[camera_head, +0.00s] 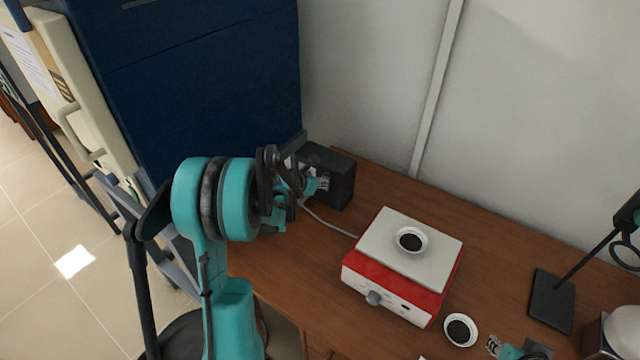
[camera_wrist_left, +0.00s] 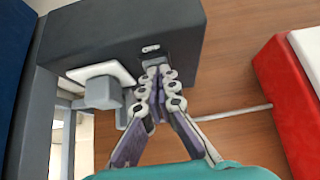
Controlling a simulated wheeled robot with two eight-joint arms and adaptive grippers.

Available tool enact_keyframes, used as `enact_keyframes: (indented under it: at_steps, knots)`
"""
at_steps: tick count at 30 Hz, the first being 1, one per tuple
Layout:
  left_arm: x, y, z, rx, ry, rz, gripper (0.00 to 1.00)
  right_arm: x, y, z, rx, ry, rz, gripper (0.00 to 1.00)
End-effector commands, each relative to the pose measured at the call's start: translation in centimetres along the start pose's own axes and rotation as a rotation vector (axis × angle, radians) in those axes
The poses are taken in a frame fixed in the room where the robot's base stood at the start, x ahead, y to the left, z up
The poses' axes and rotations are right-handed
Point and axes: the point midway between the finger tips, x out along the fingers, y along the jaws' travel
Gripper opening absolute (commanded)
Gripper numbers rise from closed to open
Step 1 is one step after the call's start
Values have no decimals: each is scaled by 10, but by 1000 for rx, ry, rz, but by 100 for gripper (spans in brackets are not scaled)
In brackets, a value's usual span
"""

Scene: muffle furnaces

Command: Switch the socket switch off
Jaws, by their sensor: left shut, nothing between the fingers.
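The socket is a dark grey block (camera_head: 341,180) at the back left of the table, beside the blue cabinet. In the left wrist view the socket block (camera_wrist_left: 185,25) fills the top, with a white plate and grey plug (camera_wrist_left: 100,90) in its left part. A small switch area with a light mark (camera_wrist_left: 151,48) sits right of the plug. My left gripper (camera_head: 323,184) is shut and empty at the socket's front face. In the wrist view its fingertips (camera_wrist_left: 160,72) are right at the switch area and hide part of it; contact is unclear. My right gripper (camera_head: 493,346) is at the bottom edge, mostly cut off.
A red and white hotplate device (camera_head: 385,285) with a small dish (camera_head: 411,240) on top stands right of the socket. Another dish (camera_head: 460,330) is in front of it. A grey cable (camera_head: 330,222) runs between socket and device. A black stand (camera_head: 553,300) is at right.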

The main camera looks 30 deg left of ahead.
Motion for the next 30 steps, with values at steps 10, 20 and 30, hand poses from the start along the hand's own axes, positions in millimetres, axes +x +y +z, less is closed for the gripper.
enact_keyframes:
  at_steps: [10,20,30]
  knots:
    - [-9,0,11,0,0,0,0,-8,0,-6,0,0,0,26]
    - [-10,0,12,0,0,0,0,-8,0,-6,0,0,0,26]
    - [-48,0,12,-2,0,1,0,-8,0,-6,0,0,0,26]
